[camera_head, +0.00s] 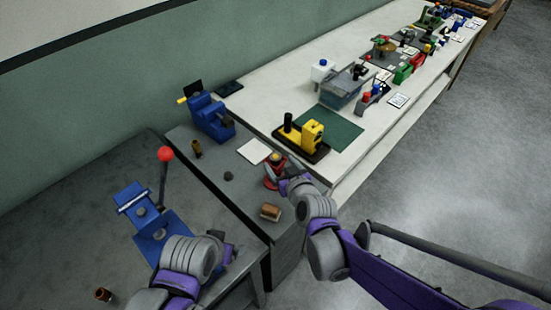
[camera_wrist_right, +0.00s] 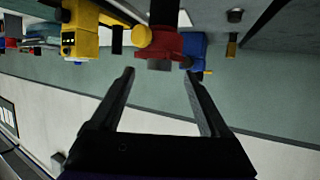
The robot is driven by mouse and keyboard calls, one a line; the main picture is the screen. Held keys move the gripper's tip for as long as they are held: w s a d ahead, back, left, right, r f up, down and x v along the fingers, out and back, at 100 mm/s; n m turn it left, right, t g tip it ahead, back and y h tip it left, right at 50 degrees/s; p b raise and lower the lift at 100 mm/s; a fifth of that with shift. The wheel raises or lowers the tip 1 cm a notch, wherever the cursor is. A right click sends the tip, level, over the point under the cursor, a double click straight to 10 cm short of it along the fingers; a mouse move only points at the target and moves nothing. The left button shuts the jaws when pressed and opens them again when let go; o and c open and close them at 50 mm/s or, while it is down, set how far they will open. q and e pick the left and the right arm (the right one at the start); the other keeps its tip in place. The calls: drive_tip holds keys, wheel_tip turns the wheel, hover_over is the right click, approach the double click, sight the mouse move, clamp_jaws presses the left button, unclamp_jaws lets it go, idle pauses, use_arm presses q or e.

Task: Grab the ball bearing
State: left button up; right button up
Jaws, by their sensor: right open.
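No part is plainly a ball bearing. A small dark grey round piece (camera_head: 228,176) on the grey bench could be it, but it is too small to tell; a dark round piece (camera_wrist_right: 235,16) also shows at the top of the right wrist view. My right gripper (camera_head: 281,174) is at a red stand (camera_head: 269,183) with a yellow part, which hides some of it. In the right wrist view, my right gripper (camera_wrist_right: 158,72) is open and empty, with the red stand (camera_wrist_right: 165,43) just beyond its fingertips. My left gripper (camera_head: 222,243) is low over the bench, partly hidden by its arm.
A brown block (camera_head: 270,212) lies near the bench's front edge. A blue vise (camera_head: 210,117), a blue press with a red knob (camera_head: 165,154) and a white sheet (camera_head: 254,151) are nearby. The white table (camera_head: 360,140) holds a yellow device (camera_head: 311,134) and several bins.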

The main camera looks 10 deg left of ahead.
sight(277, 159)
drive_tip(key=x, duration=0.3)
drive_tip(key=shift+w+a, duration=0.15)
drive_tip(key=shift+w, duration=0.15)
drive_tip(key=shift+s, duration=0.1)
drive_tip(key=shift+f, duration=0.1)
clamp_jaws()
